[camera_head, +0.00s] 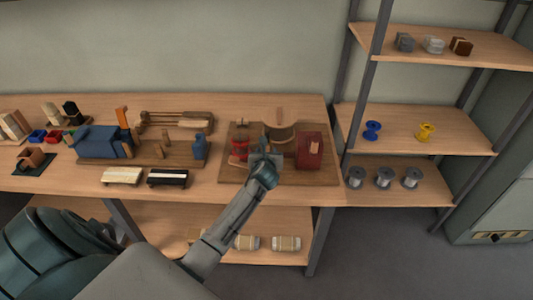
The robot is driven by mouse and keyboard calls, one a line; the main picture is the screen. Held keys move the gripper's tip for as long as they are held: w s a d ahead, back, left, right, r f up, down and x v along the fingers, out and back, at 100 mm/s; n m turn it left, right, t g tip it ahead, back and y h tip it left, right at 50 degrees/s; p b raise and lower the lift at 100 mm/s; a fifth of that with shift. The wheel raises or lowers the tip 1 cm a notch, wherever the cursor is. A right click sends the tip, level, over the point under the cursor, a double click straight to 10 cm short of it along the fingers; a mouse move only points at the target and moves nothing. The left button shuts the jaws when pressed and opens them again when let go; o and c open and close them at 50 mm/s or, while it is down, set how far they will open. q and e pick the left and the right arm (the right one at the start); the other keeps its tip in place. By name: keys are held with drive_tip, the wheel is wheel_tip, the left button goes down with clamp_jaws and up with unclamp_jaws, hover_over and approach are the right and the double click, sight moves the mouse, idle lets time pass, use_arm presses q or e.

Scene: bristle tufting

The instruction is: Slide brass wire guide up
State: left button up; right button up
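My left gripper (264,158) reaches in over a wooden board (229,176) at the right end of the workbench. It is seen from behind and small, so I cannot tell whether its fingers are open or shut. A red spool-like part (240,149) stands just left of it, and a dark red box (310,151) stands to its right. A curved wooden piece (281,134) stands behind the gripper. I cannot clearly make out the brass wire guide; the gripper may cover it. My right gripper is not in view.
Left on the workbench (225,105) are a blue machine (98,141), a blue bottle (200,148) and two brushes (122,175) (168,177). A shelf rack (393,140) with blue, yellow and grey spools stands close on the right. A lower shelf holds wrapped bundles (286,243).

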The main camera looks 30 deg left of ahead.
use_arm(q)
drive_tip(key=shift+f, duration=0.1)
drive_tip(key=shift+s+d, duration=0.3)
drive_tip(key=shift+s, duration=0.15)
drive_tip(key=b+v, duration=0.1)
drive_tip(key=v, duration=0.9)
drive_tip(key=shift+r, duration=0.2)
drive_tip(key=shift+w+a, duration=0.1)
drive_tip(key=shift+w, duration=0.05)
